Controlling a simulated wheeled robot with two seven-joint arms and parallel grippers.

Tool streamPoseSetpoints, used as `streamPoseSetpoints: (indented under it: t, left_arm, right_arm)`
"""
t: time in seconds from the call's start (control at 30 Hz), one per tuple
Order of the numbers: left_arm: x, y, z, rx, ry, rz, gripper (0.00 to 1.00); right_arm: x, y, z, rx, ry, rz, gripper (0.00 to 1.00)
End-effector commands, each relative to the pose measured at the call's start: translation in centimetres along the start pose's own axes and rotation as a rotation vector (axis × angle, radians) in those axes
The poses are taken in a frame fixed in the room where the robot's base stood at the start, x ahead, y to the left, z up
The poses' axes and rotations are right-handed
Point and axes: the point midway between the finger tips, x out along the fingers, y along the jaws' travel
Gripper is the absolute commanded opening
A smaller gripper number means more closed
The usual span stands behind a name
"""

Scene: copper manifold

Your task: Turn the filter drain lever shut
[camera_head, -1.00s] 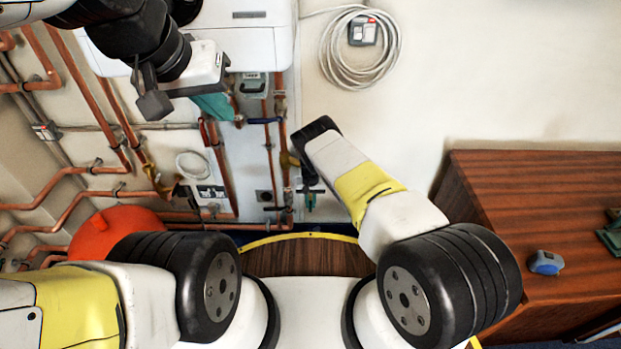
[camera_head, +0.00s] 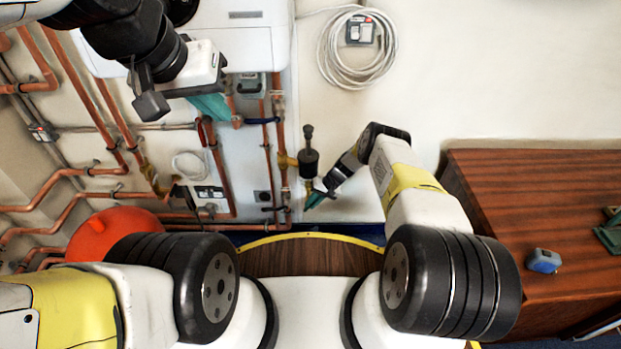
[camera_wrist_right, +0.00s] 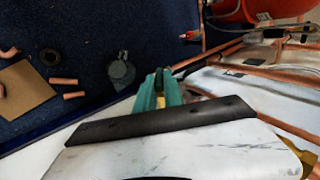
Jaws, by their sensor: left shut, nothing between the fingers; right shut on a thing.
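The filter (camera_head: 308,160) is a dark upright cylinder on the copper pipework, with a brass fitting on its left side. My right gripper (camera_head: 314,199) is just below the filter, its teal fingers pointing down and left. In the right wrist view its teal fingers (camera_wrist_right: 160,92) are closed on a small yellowish piece, most likely the drain lever (camera_wrist_right: 161,101). The lever's angle is hidden by the fingers. My left gripper (camera_head: 212,106) is shut and empty in front of the pipes below the white boiler, partly hidden by its wrist.
Copper pipes (camera_head: 225,175) run close to the left of the filter. A coiled cable (camera_head: 357,48) hangs on the wall above right. A red vessel (camera_head: 105,232) stands low left. A wooden cabinet (camera_head: 540,200) with a blue tape measure (camera_head: 544,262) is at right. The wall between is bare.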

Motion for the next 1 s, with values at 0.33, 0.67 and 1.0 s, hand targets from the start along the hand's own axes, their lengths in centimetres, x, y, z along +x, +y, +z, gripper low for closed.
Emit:
streamPoseSetpoints:
  t: [0.33,0.67,1.0]
  left_arm:
    - [0.00,0.00,0.00,0.000,0.000,0.000,0.00]
    - [0.00,0.00,0.00,0.000,0.000,0.000,0.00]
    - [0.00,0.00,0.00,0.000,0.000,0.000,0.00]
  right_arm:
    - [0.04,0.21,0.06,0.000,-0.002,-0.076,0.00]
    - [0.08,0.21,0.14,0.000,-0.004,-0.078,0.00]
    - [0.07,0.21,0.09,0.000,-0.003,-0.077,0.34]
